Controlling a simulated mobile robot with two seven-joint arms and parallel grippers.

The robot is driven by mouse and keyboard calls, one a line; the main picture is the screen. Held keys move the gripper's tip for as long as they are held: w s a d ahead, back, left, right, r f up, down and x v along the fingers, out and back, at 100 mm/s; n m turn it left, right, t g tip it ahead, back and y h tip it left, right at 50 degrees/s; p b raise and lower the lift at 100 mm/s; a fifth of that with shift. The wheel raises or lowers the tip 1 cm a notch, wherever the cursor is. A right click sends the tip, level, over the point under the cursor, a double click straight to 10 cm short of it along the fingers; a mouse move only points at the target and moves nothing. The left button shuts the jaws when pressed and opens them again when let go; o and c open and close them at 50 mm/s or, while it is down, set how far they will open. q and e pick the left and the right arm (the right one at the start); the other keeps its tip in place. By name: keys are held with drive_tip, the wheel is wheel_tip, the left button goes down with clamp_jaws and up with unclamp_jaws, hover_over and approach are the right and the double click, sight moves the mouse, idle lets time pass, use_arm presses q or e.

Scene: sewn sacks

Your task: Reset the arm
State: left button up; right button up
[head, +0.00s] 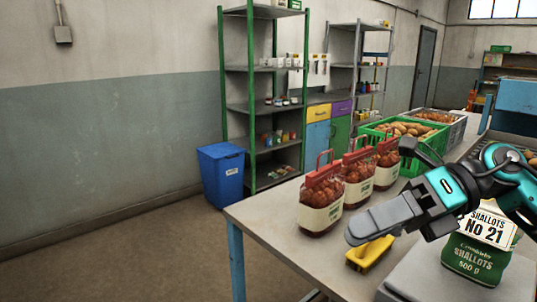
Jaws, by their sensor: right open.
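My right arm comes in from the right edge, and its gripper (386,184) hangs over the table. One broad grey finger points left and the other dark finger stands apart from it further back. The jaws are open and I see nothing held between them. Behind the gripper stand filled net bags with red tops and handles; the nearest one (321,201) is upright near the table's left edge. A green and white shallots sack (475,256) stands on a grey platform below my forearm, which partly covers it. My left gripper is not in view.
A yellow object (370,254) lies on the grey table (268,215) just below the gripper. A green crate of produce (372,137) stands behind the bags. A blue bin (221,176) and green-framed shelves (250,107) stand beyond. The table's left corner is clear.

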drive_tip(key=w+a+f+m+t+y, duration=0.35)
drive_tip(key=m+t+y, duration=0.3)
drive_tip(key=m, duration=0.45)
drive_tip(key=w+d+f+m+t+h, duration=0.1)
drive_tip(key=d+f+m+t+h, duration=0.1)
drive_tip(key=f+m+t+h, duration=0.6)
drive_tip(key=w+d+f+m+t+h, duration=0.15)
drive_tip(key=f+m+t, duration=0.35)
drive_tip(key=m, duration=0.6)
drive_tip(key=s+d+f+m+g+h, duration=0.1)
drive_tip(key=s+f+m+g+h, duration=0.2)
drive_tip(key=f, duration=0.9)
drive_tip(key=s+d+f+m+g+h, duration=0.2)
drive_tip(key=s+f+m+g+h, duration=0.2)
drive_tip(key=s+f+m, duration=0.5)
wheel_tip(320, 180, down, 3)
drive_tip(key=shift+s+d+f+h, duration=0.2)
drive_tip(key=shift+s+h, duration=0.8)
drive_tip(key=shift+s, duration=0.25)
drive_tip(key=shift+g, duration=0.25)
